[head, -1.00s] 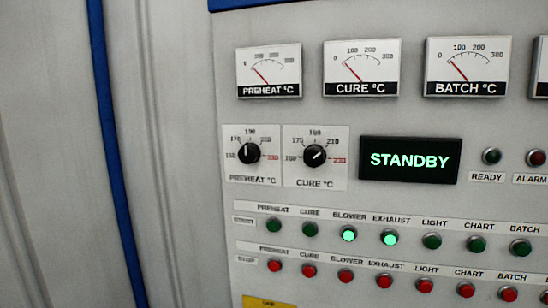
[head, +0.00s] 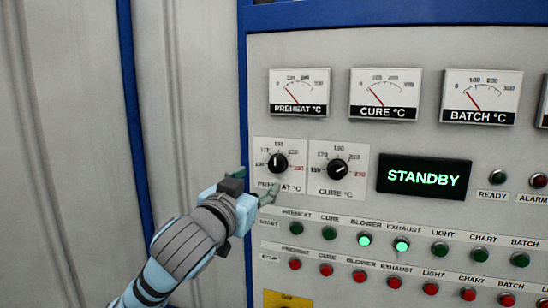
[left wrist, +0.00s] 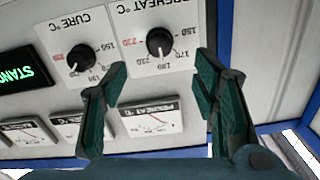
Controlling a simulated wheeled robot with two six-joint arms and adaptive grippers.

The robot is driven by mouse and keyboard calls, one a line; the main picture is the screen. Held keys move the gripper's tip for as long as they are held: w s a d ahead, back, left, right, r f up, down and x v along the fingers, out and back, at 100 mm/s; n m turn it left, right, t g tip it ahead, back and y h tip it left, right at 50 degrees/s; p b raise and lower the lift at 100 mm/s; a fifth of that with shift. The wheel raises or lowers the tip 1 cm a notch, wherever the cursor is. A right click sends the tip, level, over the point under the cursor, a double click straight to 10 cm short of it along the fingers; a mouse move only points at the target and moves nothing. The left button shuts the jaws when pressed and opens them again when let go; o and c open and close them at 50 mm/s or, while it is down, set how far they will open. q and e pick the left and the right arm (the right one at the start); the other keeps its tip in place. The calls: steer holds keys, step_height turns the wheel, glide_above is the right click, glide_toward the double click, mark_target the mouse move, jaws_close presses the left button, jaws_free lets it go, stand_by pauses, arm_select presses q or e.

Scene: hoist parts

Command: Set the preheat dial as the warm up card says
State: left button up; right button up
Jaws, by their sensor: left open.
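The preheat dial (head: 277,163) is a round black knob with a white pointer on a white scale plate. Its pointer stands nearly straight up, near the 170 to 190 marks. In the left wrist view the preheat dial (left wrist: 160,42) shows upside down, beyond and between the fingertips. My left gripper (head: 257,184) is open and empty, just below and left of the dial, apart from it as far as I can tell. Its dark green fingers also show in the left wrist view (left wrist: 162,62). My right gripper is out of view. No readable warm up card is in view.
The cure dial (head: 338,169) sits close on the right. Dial gauges, including the preheat gauge (head: 299,92), are above. Green start buttons (head: 297,228) and red stop buttons (head: 295,264) line the panel below. A display (head: 424,177) reads STANDBY. A yellow label (head: 287,299) is cut off.

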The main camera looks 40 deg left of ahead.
mark_target(275, 167)
arm_select(q)
steer(key=x, duration=0.2)
steer(key=p+x, duration=0.1)
steer(key=x, duration=0.1)
steer(key=r+x, duration=0.1)
steer(key=x, duration=0.2)
steer(key=shift+w+a, duration=0.1)
steer(key=x, duration=0.3)
steer(key=p+x, duration=0.1)
steer(key=shift+w+f, duration=0.35)
steer(key=shift+w, duration=0.1)
steer(key=shift+s, duration=0.25)
steer(key=shift+s+r, duration=0.1)
steer(key=shift+c, duration=1)
steer(key=c, duration=1)
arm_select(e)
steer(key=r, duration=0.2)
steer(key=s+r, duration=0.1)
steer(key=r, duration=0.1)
